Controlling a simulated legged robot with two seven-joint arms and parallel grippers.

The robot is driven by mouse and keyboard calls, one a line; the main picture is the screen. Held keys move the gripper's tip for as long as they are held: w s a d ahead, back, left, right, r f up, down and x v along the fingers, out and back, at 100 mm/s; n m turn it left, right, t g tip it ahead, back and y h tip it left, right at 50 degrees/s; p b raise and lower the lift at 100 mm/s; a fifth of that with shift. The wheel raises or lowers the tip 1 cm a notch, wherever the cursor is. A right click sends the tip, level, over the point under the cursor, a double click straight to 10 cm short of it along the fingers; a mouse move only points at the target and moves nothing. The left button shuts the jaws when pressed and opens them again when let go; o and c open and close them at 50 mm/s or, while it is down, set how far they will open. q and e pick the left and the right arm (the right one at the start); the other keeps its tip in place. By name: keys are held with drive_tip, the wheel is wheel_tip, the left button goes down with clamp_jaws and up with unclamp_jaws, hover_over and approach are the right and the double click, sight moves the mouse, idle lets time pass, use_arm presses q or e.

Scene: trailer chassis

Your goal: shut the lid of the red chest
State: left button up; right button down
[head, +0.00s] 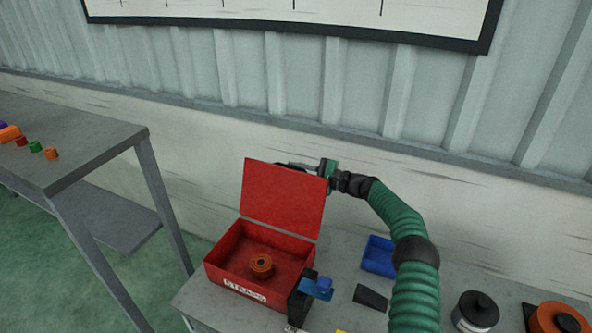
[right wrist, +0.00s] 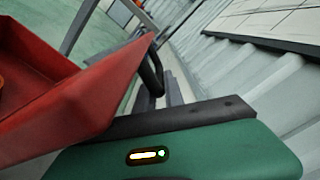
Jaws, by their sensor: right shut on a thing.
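The red chest (head: 222,278) stands on the grey table with its lid (head: 283,200) raised, leaning slightly back. A label is on its front, and an orange-brown roll (head: 261,267) lies inside. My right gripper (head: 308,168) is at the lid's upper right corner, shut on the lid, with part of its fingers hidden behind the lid. In the right wrist view the red lid (right wrist: 95,105) fills the left side, close to a dark finger (right wrist: 152,75). My left gripper is in neither view.
Right of the chest are a blue and black object (head: 317,289), a blue bin (head: 379,256), a dark wedge (head: 370,297), a black canister (head: 475,312) and an orange reel (head: 558,320). Another table (head: 90,140) with small coloured pieces stands left. A corrugated wall is behind.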

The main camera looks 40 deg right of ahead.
drive_tip(key=shift+a+f, duration=0.1)
idle(0.3)
drive_tip(key=s+a+r+n+b, duration=0.4)
drive_tip(key=a+n+b, duration=0.3)
drive_tip(key=a+b, duration=0.3)
drive_tip(key=shift+s+b, duration=0.7)
drive_tip(key=shift+b, duration=0.45)
drive_tip(key=c, duration=1.5)
unclamp_jaws()
drive_tip(key=shift+c, duration=0.2)
drive_tip(key=shift+o, duration=0.4)
drive_tip(key=shift+w+d, duration=0.1)
drive_tip(key=shift+r, duration=0.1)
